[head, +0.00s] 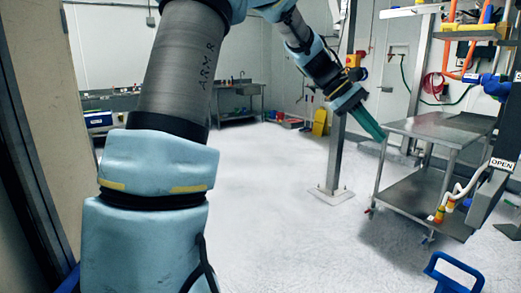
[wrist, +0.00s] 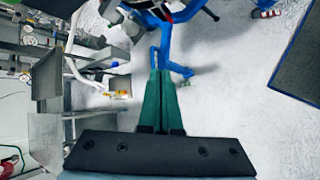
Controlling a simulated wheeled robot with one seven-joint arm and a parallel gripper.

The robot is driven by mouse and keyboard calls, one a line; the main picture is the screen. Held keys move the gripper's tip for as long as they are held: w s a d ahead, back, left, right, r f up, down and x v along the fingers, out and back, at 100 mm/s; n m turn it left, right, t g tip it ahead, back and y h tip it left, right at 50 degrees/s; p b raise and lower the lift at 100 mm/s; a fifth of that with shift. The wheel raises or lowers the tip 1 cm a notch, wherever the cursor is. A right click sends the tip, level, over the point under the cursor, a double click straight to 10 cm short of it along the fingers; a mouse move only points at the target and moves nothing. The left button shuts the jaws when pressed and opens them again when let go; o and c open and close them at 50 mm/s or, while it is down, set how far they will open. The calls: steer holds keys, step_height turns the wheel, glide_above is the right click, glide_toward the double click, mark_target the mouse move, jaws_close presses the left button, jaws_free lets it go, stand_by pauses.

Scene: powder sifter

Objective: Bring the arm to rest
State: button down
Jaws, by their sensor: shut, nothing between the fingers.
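My arm reaches up from the lower left of the head view, bends over at the top and points down to the right. My gripper (head: 381,136) has green fingers and hangs above the floor, close to the left end of the steel cart in the picture. In the wrist view the two green fingers of my gripper (wrist: 160,75) lie side by side with no gap between them. They hold nothing.
A two-tier steel cart (head: 437,125) stands at the right, beside a machine frame with an OPEN sign (head: 502,164). A steel post (head: 335,160) rises behind my gripper. A blue frame (head: 453,270) is at the bottom right. White floor (head: 270,200) is clear in the middle.

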steer(key=a+f+t+y, duration=0.2)
steer(key=a+f, duration=0.3)
steer(key=a, duration=0.4)
steer(key=a+f+t+y, duration=0.1)
steer(key=a+f+y, duration=0.1)
steer(key=a+f, duration=0.45)
steer(key=s+a+f+m+t+y, duration=0.1)
steer(key=s+a+f+y, duration=0.1)
steer(key=a, duration=0.8)
steer(key=s+a+f+m+t+y, duration=0.1)
steer(key=s+a+f, duration=0.3)
steer(key=a, duration=0.6)
steer(key=s+m+y, duration=0.1)
steer(key=s, duration=0.1)
steer(key=shift+s+m, duration=0.3)
steer(key=c, duration=1.5)
jaws_free()
